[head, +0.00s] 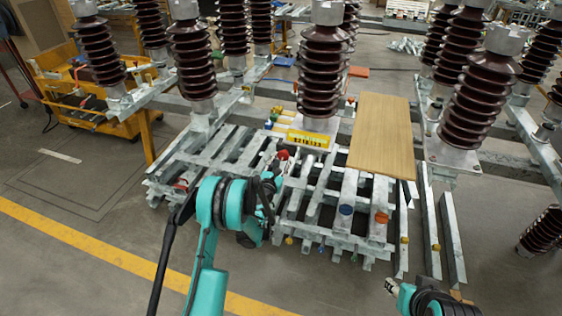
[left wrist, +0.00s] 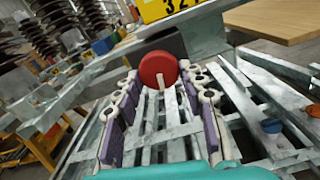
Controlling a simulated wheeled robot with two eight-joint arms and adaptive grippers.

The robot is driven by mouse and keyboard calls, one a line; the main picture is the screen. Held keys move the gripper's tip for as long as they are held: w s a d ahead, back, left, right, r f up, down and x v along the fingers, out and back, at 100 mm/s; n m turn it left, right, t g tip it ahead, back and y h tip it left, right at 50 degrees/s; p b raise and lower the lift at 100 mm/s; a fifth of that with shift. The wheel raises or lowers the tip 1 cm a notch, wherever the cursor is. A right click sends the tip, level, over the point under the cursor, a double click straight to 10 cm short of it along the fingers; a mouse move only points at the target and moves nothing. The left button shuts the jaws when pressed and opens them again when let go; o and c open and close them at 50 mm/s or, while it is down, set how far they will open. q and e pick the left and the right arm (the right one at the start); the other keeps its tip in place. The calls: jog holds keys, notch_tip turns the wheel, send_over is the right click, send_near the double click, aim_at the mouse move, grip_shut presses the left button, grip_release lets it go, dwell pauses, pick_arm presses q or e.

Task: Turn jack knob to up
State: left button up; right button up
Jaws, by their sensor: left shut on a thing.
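A round red knob (left wrist: 159,69) with a short pale mark at its lower edge sits between the fingertips of my left gripper (left wrist: 157,82) in the left wrist view. The fingers, with purple pads, are shut on it from both sides. In the head view the red knob (head: 283,155) shows just past my left gripper (head: 272,180), which partly hides the frame around it. I cannot tell the knob's exact setting. My right gripper (head: 391,286) shows only in small part at the bottom right of the head view, away from the knob.
A yellow number plate (head: 308,139), a wooden board (head: 381,135) and tall brown insulators (head: 322,70) stand behind. Open floor lies left.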

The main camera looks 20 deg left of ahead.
dwell(0.3)
pick_arm(q)
jog(key=o, duration=1.2)
jog(key=shift+c, duration=0.2)
notch_tip(320, 180, up, 10)
jog(key=shift+r, duration=0.1)
